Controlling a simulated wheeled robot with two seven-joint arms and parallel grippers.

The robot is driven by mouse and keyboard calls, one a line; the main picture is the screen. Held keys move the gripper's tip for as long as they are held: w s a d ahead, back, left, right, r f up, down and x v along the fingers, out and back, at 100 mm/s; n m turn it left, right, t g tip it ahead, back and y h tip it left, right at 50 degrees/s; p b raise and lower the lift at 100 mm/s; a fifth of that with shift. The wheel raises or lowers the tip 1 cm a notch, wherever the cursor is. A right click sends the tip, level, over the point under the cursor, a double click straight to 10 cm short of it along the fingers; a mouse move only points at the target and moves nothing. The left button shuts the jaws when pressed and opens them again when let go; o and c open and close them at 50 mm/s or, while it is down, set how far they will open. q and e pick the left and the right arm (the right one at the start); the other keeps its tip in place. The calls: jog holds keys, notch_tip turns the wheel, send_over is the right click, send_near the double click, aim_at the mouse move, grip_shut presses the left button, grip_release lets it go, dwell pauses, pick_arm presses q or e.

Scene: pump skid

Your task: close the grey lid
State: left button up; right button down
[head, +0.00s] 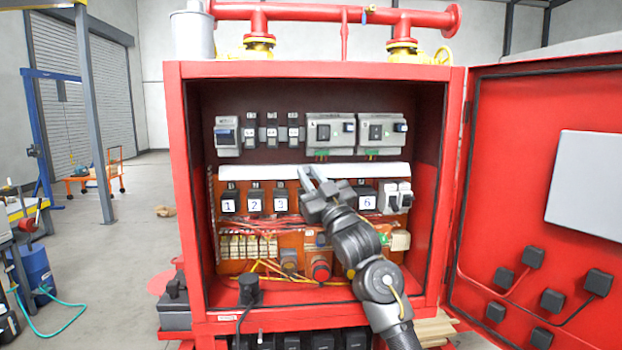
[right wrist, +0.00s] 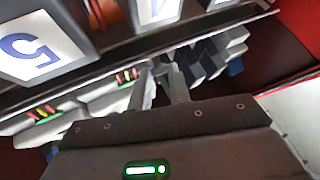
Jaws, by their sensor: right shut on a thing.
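The grey lid (head: 255,172) is a long pale strip across the middle of the open red cabinet (head: 182,200), above the row of numbered black modules. It looks light grey to white and sticks out towards me. My right gripper (head: 311,174) reaches in from the lower right and is shut on the lid's front edge near its middle. In the right wrist view, the fingers (right wrist: 163,72) meet the lid, seen nearly edge-on as a thin dark strip (right wrist: 90,72). The gripper and forearm hide the modules between 3 and 6. My left gripper is not in view.
Module 3 (head: 281,202) and module 6 (head: 368,200) sit just under the lid. Grey breakers (head: 330,133) are above it. Loose wires and a red button (head: 320,268) are below. The red door (head: 510,190) stands open at right. A black plug (head: 248,290) is at the sill.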

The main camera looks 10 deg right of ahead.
jog(key=c, duration=1.3)
grip_release()
jog(key=shift+c, duration=0.2)
jog(key=shift+s+d+f+b, duration=0.2)
jog(key=shift+s+f+b, duration=0.15)
jog(key=shift+f, duration=0.05)
jog(key=b+v, duration=0.3)
jog(key=v, duration=0.6)
jog(key=shift+s+d, duration=0.2)
jog(key=shift+s, duration=0.15)
jog(key=shift+f, duration=0.15)
